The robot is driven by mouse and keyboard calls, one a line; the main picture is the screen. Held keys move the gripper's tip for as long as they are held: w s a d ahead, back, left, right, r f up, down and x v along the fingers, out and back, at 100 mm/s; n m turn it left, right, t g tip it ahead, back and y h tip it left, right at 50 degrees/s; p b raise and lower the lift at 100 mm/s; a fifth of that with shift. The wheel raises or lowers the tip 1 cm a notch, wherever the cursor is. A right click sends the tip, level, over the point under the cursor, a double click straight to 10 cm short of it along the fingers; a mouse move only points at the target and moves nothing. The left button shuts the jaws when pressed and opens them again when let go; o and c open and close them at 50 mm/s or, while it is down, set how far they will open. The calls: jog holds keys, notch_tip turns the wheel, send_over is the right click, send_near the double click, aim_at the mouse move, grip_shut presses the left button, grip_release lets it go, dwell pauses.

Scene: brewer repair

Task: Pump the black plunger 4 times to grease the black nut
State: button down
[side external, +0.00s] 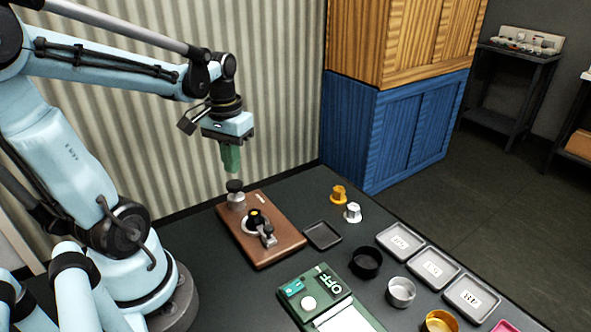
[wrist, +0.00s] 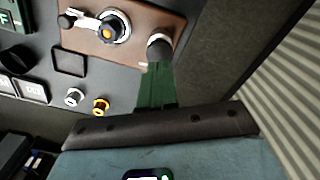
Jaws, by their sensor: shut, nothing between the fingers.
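The black plunger (side external: 235,186) stands on a silver cylinder at the back left of the brown board (side external: 272,239). It also shows in the wrist view (wrist: 160,46), just beyond the green fingertips. My gripper (side external: 231,168) has green fingers that are shut and empty, pointing down just above the plunger's black top. I cannot tell whether they touch it. A silver and black round fitting (side external: 254,218) with a lever sits on the middle of the board, and in the wrist view (wrist: 113,26) it has an orange centre. I cannot clearly make out which part is the black nut.
Right of the board are a small dark tray (side external: 323,236), a gold knob (side external: 338,195) and a white knob (side external: 352,212). Black (side external: 366,262), silver (side external: 400,292) and gold cups stand further front, beside labelled trays (side external: 437,268). A green device marked OFF (side external: 325,296) lies in front.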

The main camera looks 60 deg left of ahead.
aim_at(234, 184)
jog(key=shift+r, duration=0.5)
notch_tip(234, 184, up, 6)
dwell(0.6)
jog(key=shift+f, duration=0.15)
dwell(0.5)
jog(key=shift+f, duration=4.15)
jog(key=shift+f, duration=0.1)
jog(key=shift+f, duration=0.35)
